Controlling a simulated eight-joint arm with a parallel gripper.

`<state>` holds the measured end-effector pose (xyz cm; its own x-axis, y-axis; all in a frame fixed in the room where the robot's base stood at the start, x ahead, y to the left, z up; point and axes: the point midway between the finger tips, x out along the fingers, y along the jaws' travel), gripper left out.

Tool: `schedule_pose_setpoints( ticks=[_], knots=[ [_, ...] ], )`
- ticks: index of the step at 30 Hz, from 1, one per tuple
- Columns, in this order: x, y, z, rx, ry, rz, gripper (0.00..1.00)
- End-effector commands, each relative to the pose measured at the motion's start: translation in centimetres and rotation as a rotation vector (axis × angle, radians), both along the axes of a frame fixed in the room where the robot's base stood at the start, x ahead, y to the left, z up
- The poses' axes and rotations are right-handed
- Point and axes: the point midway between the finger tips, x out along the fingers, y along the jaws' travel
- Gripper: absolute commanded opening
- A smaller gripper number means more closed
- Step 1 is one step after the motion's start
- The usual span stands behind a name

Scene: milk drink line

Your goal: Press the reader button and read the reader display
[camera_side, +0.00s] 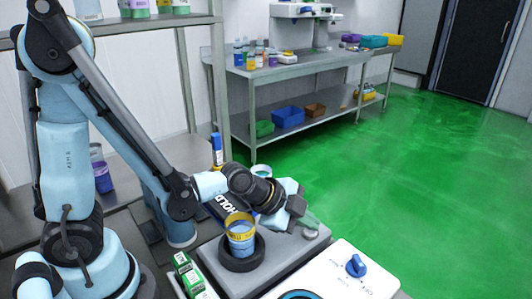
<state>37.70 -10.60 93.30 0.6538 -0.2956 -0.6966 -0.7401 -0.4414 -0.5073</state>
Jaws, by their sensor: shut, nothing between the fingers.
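My gripper (311,221) is shut and empty, pointing down and to the right over the grey reader (278,262). Its tips are close above a small pale round button (311,233) near the reader's right corner; I cannot tell whether they touch it. A dark display panel (222,208) with white letters stands behind the reader. The letters "HOLD" show, and my arm covers part of the panel. A cup with a yellow band and blue sides (241,236) stands upright in a dark round holder (241,262) on the reader.
A white unit with a blue knob (355,265) is at the front right. Green-and-white boxes (187,272) lie left of the reader. A blue tube with a yellow band (217,150) stands behind. A steel bench (300,75) with bins is farther back.

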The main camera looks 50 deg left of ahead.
Motion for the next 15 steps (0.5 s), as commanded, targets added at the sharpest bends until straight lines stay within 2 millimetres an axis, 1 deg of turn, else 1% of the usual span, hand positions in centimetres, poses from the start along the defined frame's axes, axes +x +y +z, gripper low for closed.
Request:
schedule_pose_setpoints(
  ticks=[5,15],
  knots=[
    [0.0,0.0,0.1,0.001,0.000,0.001,0.00],
    [-0.1,0.0,1.6,0.001,0.000,0.001,0.00]
  ],
)
